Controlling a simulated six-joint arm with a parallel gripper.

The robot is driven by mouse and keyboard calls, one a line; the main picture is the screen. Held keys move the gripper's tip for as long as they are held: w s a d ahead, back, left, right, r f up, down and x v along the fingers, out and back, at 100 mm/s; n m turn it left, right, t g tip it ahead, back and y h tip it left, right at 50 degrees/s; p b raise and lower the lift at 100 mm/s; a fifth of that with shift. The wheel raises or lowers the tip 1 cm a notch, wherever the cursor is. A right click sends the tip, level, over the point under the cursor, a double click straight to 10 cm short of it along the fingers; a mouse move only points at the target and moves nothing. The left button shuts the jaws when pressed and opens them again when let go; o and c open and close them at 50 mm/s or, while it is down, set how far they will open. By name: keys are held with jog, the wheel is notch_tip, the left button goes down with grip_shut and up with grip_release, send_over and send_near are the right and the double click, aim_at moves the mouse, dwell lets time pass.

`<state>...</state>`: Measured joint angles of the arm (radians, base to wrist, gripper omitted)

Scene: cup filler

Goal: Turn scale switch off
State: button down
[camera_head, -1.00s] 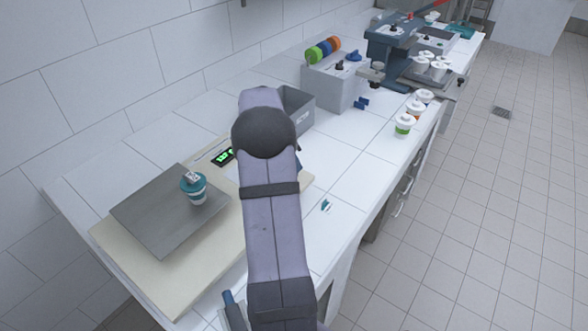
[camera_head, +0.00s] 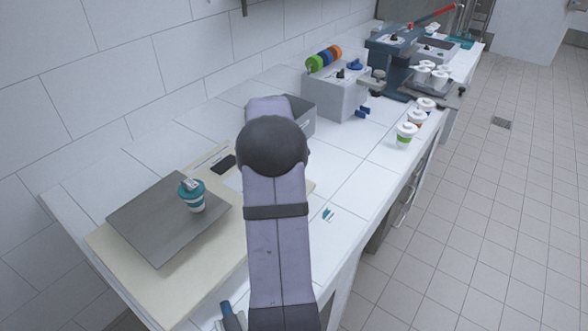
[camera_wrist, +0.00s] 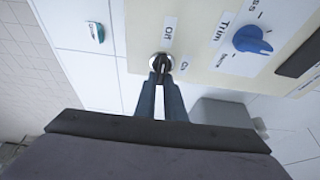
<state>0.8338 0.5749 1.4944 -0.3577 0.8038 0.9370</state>
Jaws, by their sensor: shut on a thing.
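The cream scale (camera_head: 125,262) lies on the counter with a grey metal plate (camera_head: 150,230) on top. Its small display (camera_head: 223,164) is dark. In the wrist view, the black scale switch (camera_wrist: 160,63) sits on the panel between the "Off" label above it and the "On" label to its right. My gripper (camera_wrist: 161,76) is shut on the switch. In the head view my arm hides the gripper and the switch. A white cup with teal lid and band (camera_head: 193,198) stands on the plate.
A blue knob (camera_wrist: 253,40) is right of the switch in the wrist view. A grey bin (camera_head: 301,118) and a grey box machine (camera_head: 337,92) stand behind my arm. Several lidded cups line the counter's right edge. A small teal-white item (camera_head: 328,213) lies right of my arm.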

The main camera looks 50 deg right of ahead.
jog(key=c, duration=1.8)
grip_release()
jog(key=shift+c, duration=0.2)
jog(key=shift+r, duration=0.1)
jog(key=shift+b+v, duration=0.85)
jog(key=shift+v, duration=2.8)
jog(key=shift+a, duration=0.1)
